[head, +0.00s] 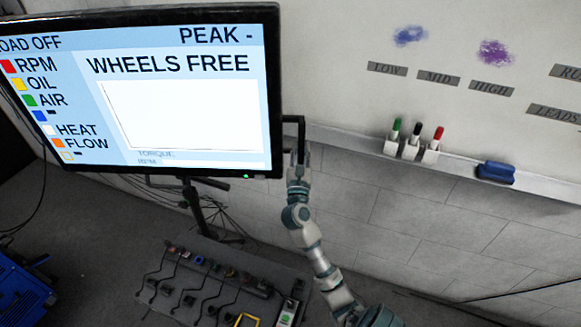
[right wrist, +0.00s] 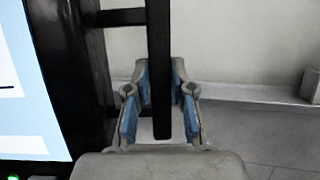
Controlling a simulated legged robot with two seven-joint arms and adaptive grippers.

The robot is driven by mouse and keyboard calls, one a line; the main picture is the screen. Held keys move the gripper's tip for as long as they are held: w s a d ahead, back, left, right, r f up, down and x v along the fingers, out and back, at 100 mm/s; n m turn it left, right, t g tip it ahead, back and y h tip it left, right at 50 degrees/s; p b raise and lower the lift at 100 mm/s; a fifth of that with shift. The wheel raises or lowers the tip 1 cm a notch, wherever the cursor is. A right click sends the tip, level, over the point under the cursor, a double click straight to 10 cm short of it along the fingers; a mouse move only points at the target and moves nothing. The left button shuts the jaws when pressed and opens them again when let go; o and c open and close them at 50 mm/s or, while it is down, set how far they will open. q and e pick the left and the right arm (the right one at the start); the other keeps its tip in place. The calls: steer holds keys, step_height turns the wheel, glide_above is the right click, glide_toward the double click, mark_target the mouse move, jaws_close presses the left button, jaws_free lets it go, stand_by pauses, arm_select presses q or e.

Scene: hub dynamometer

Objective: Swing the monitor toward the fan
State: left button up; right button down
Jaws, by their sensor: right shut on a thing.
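The monitor (head: 150,95) is a large black-framed screen at the upper left of the head view, reading "WHEELS FREE". Its stand (head: 195,205) shows below it. A black handle (head: 294,119) sticks out from its right edge. My right gripper (head: 300,158) is shut on this handle. In the right wrist view the handle's upright bar (right wrist: 160,50) passes between the blue-padded fingers (right wrist: 160,95), with the monitor's edge (right wrist: 70,70) to the left. I cannot make out a fan for certain. My left gripper is out of view.
A panel with levers and cables (head: 215,285) lies below the monitor. A blue machine (head: 22,295) is cut off at the lower left. A whiteboard (head: 450,60) with a ledge (head: 345,138), pens (head: 413,142) and a blue eraser (head: 496,172) fills the right. Cables hang behind the monitor.

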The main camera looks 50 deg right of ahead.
steer(key=w+d, duration=0.1)
steer(key=w+d+n+t+y, duration=0.1)
steer(key=w+d+y, duration=0.1)
steer(key=d, duration=0.1)
steer(key=shift+t+p, duration=0.35)
steer(key=shift+t, duration=0.05)
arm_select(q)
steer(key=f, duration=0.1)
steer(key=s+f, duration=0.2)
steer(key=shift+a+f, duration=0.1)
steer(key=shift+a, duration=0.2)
arm_select(e)
steer(key=shift+w+d+r+n+t, duration=0.1)
steer(key=shift+w+d+n+t, duration=0.35)
steer(key=shift+d, duration=0.35)
steer(key=c, duration=1.2)
jaws_free()
steer(key=shift+c, duration=0.2)
steer(key=shift+o, duration=1.2)
steer(key=shift+w+d+f+y, duration=0.2)
steer(key=shift+w+f+y, duration=0.05)
steer(key=shift+w+y, duration=0.05)
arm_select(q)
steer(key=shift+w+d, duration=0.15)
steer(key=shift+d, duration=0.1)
arm_select(e)
steer(key=v, duration=1.1)
steer(key=shift+s+f, duration=0.15)
steer(key=shift+f, duration=0.35)
